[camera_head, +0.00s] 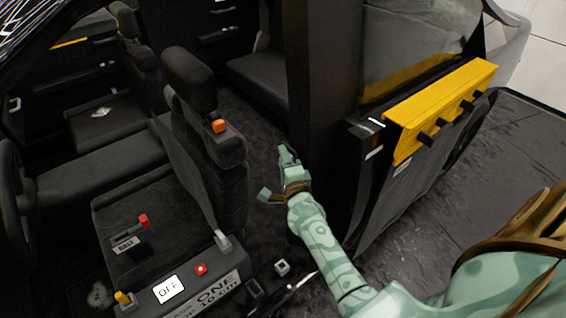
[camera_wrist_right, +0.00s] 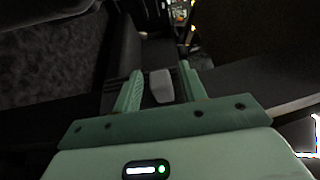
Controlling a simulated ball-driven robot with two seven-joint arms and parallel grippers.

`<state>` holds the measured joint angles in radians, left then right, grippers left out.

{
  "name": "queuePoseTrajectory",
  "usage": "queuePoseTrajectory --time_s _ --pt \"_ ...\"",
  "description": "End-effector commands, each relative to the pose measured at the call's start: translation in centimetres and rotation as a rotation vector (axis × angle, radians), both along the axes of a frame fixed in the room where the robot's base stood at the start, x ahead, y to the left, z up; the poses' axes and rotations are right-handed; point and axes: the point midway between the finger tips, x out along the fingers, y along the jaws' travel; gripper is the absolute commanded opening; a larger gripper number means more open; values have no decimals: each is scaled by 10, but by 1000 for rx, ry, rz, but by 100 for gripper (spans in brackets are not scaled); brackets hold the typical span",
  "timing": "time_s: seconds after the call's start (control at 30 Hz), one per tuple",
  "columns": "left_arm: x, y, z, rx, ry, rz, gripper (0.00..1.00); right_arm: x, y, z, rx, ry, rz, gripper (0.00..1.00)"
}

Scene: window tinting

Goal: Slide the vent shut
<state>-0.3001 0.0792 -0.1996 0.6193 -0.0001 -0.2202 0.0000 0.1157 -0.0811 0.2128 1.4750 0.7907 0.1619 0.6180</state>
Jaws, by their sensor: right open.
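My right gripper (camera_head: 277,174) is open, beside the black seat and left of the dark door pillar. In the right wrist view the two green fingers (camera_wrist_right: 160,74) stand apart, with a pale grey block (camera_wrist_right: 161,87) showing between them. I cannot tell whether the fingers touch this block, or whether it belongs to the vent. No vent can be made out for certain in either view. My left gripper is not in view.
A yellow rack (camera_head: 440,105) hangs on the open door (camera_head: 400,190) at right.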

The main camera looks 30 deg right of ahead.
Motion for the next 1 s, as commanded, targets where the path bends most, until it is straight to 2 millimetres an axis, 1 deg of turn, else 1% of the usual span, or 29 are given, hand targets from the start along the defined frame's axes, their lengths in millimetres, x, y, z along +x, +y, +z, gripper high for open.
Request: queuePoseTrajectory --time_s 0.23,0.27,0.3,0.37,0.4,0.5,0.57,0.67,0.7,0.8,0.9,1.0 --pt "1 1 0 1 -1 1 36 1 0 1 0 0 0 42" --pt "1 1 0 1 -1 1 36 1 0 1 0 0 0 33" --pt "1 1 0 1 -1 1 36 1 0 1 0 0 0 22" --pt "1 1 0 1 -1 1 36 1 0 1 0 0 0 6" --pt "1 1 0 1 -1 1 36 1 0 1 0 0 0 0" --pt "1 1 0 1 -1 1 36 1 0 0 0 0 1 0" --pt "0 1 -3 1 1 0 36 1 0 -5 -1 1 1 0" --pt "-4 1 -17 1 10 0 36 1 0 -26 -3 5 2 0" --pt "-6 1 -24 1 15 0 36 1 0 -37 -2 7 2 0" --pt "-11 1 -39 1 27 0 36 1 0 -62 -3 8 3 0" --pt "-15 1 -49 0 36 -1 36 1 1 -77 -1 8 3 0" --pt "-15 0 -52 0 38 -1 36 1 0 -82 0 4 1 0"
